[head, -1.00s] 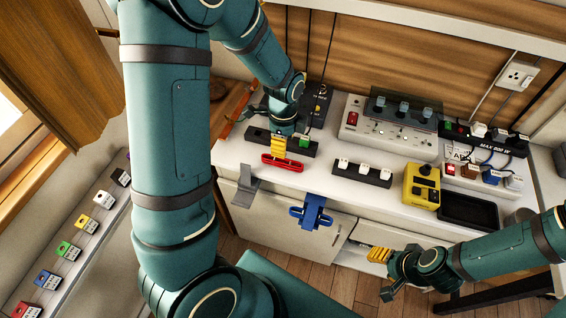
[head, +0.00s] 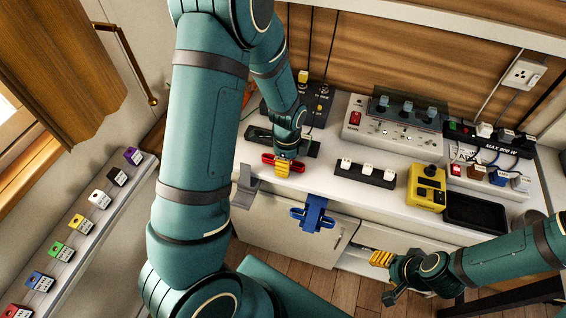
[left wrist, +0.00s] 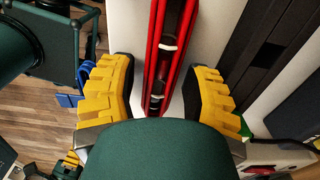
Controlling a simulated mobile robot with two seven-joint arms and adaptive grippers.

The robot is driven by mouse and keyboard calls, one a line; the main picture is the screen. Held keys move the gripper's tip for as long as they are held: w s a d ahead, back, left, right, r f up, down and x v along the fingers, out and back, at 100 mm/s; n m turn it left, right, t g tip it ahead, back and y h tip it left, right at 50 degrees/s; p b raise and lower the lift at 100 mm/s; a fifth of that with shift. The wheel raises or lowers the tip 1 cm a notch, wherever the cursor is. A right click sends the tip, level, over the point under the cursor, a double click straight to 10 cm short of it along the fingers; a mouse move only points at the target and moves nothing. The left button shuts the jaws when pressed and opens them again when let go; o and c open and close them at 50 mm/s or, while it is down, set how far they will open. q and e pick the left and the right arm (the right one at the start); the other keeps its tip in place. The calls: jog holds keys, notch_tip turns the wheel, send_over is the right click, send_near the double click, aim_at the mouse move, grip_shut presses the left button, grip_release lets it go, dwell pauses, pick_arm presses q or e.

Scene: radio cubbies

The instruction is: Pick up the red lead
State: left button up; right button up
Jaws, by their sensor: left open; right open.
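The red lead (head: 298,167) lies near the front edge of the white counter, partly hidden by my left gripper in the head view. My left gripper (head: 283,169) is open over it, its yellow fingers pointing down. In the left wrist view the red lead (left wrist: 171,45) runs lengthwise as red strands with pale bands, between the open yellow fingers of my left gripper (left wrist: 163,80). A gap shows on each side, so the fingers look apart from it. My right gripper (head: 386,277) is open and empty, low in front of the cabinet.
A blue clamp (head: 313,214) sits on the counter's front edge, beside a grey bracket (head: 246,186). A black strip with white blocks (head: 366,174) and a yellow device (head: 427,187) stand to the right. A shelf with several coloured blocks (head: 99,200) is at far left.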

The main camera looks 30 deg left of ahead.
pick_arm(q)
grip_shut()
